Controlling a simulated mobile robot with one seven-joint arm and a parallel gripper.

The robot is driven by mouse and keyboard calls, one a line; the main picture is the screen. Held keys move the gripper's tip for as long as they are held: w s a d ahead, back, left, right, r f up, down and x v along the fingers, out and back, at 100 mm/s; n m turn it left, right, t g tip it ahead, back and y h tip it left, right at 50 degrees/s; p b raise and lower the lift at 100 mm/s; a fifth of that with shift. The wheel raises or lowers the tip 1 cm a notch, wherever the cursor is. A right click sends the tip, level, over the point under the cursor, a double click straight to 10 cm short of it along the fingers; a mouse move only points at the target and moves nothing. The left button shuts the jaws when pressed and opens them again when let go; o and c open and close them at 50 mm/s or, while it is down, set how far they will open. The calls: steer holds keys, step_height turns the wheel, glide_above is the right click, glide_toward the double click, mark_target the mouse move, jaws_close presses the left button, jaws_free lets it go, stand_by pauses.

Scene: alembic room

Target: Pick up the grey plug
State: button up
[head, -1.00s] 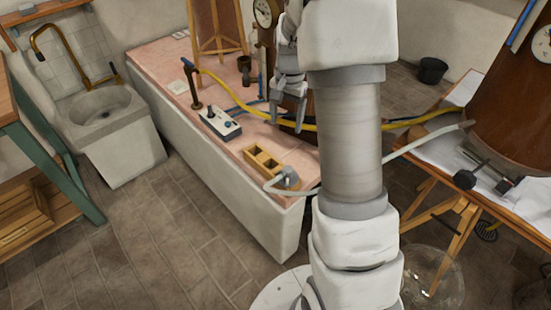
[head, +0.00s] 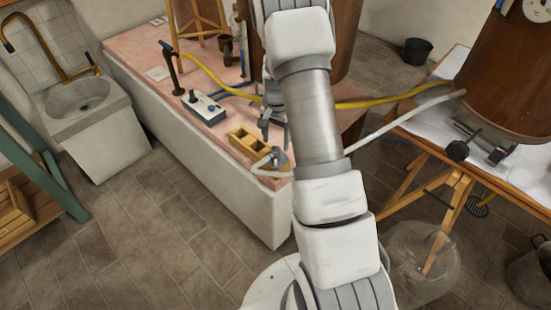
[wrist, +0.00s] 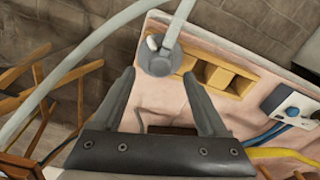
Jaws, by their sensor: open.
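The grey plug (head: 278,158) is a round grey piece at the near right corner of the pink-topped bench (head: 140,52), with a pale grey hose attached. In the wrist view the plug (wrist: 158,61) lies at the top centre, just beyond the fingertips and roughly between their lines. My gripper (head: 268,131) is just behind and above the plug in the head view, partly covered by my arm. In the wrist view my gripper (wrist: 159,76) is open, with nothing held between its fingers. Whether a finger touches the plug cannot be told.
A yellow wooden block with compartments (head: 248,143) sits right beside the plug. A control box with knobs (head: 203,107) stands behind it. A yellow hose (head: 215,80) crosses the bench, and the pale hose (head: 405,117) runs right to a wooden drum (head: 510,80) on a trestle table.

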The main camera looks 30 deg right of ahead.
mark_target(275, 149)
steer(key=shift+f+b, duration=0.7)
steer(key=shift+f, duration=2.1)
steer(key=shift+c, duration=0.3)
jaws_close()
